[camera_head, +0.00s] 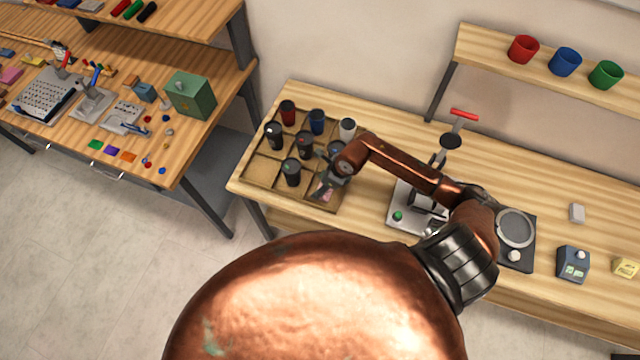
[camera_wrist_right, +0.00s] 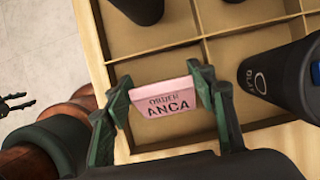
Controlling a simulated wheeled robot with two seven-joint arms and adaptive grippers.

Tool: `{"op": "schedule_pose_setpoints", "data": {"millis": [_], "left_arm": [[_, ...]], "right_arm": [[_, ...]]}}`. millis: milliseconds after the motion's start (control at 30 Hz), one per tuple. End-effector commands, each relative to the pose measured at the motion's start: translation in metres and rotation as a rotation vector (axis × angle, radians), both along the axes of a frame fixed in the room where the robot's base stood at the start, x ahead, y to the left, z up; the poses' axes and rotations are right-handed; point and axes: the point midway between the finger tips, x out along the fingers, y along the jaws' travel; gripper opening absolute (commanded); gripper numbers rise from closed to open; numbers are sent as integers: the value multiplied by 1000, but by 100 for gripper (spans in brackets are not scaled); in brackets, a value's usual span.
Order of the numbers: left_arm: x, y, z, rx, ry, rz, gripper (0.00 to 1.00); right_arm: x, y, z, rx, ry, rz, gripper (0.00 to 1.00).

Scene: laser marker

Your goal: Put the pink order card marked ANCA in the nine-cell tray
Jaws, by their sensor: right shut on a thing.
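The pink order card (camera_wrist_right: 165,97) reads ORDER ANCA in the right wrist view. It also shows as a small pink patch in the head view (camera_head: 326,194). My right gripper (camera_wrist_right: 163,95) is shut on it, with a dark green finger at each side edge. The card is tilted, over an empty cell at the near right corner of the nine-cell tray (camera_head: 255,194). I cannot tell whether it touches the cell floor. Dark prongs, seemingly of my left gripper (camera_wrist_right: 16,103), show at the wrist view's left edge; their opening is unclear.
Several tumblers stand in other tray cells, including a black one (camera_head: 291,172) beside the card's cell and a white one (camera_head: 347,128). A marking machine (camera_head: 405,214) stands right of the tray. A second bench (camera_head: 190,140) with tools is at left.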

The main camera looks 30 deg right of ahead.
Motion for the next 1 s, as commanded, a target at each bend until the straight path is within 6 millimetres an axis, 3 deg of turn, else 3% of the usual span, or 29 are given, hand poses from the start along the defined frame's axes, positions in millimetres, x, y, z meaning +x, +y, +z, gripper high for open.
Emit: {"op": "schedule_pose_setpoints", "data": {"millis": [267, 300, 533, 833, 1000], "left_arm": [[-1, 0, -3, 0, 2, 0, 41], [-1, 0, -3, 0, 2, 0, 41], [-1, 0, -2, 0, 2, 0, 41], [-1, 0, -1, 0, 2, 0, 41], [-1, 0, -1, 0, 1, 0, 41]], "right_arm": [[0, 0, -3, -1, -1, 1, 28], [0, 0, -2, 0, 0, 1, 53], [0, 0, -1, 0, -1, 1, 69], [0, 0, 0, 1, -1, 0, 69], [-4, -6, 17, -2, -3, 2, 69]]}}
